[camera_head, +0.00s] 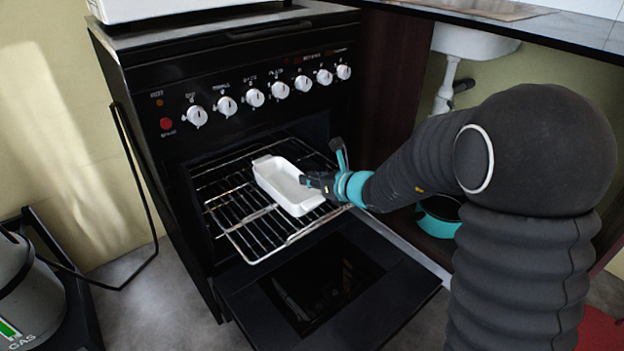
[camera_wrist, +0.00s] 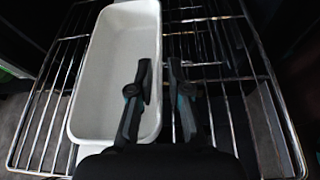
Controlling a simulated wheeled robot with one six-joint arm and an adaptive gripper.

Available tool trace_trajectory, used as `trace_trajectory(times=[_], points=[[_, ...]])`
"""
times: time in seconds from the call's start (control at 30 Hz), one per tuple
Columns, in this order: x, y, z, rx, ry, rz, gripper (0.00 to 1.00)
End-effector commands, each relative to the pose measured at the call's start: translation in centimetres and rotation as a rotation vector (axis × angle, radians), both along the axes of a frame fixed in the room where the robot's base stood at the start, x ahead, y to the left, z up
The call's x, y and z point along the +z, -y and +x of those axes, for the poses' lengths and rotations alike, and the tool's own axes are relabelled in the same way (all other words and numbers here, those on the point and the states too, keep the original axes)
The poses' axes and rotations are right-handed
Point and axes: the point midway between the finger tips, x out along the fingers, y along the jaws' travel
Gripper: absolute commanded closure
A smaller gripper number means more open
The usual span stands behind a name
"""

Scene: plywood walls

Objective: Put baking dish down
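A white rectangular baking dish (camera_head: 285,184) lies on the pulled-out wire rack (camera_head: 246,238) of the oven. It looks empty and level. My gripper (camera_head: 309,181) is at the dish's right long side. In the wrist view, my gripper (camera_wrist: 160,85) has its left finger over the inside of the baking dish (camera_wrist: 112,75) and its right finger outside, above the rack (camera_wrist: 228,80). The dish's right wall runs between the fingers, with a narrow gap showing around it. The fingers look slightly open. The dish's near end is partly hidden by my gripper.
The black oven (camera_head: 230,125) has its door (camera_head: 330,285) folded down below the rack. A countertop (camera_head: 560,30) overhangs at the upper right. A gas cylinder (camera_head: 30,290) stands at the lower left. Bare rack shows on both sides of the dish.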

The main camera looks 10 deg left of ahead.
Motion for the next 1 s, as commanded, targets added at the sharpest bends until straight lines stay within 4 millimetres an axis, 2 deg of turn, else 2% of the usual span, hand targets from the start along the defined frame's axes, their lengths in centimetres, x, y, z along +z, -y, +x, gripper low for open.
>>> trace_trajectory(times=[0.37,0.47,1.0], points=[[0.3,0.0,0.0,0.000,0.000,0.000,0.69],[0.5,0.7,-0.4,-0.001,0.001,-0.001,0.69],[4.3,7.6,-5.9,-0.002,0.002,-0.001,0.69]])
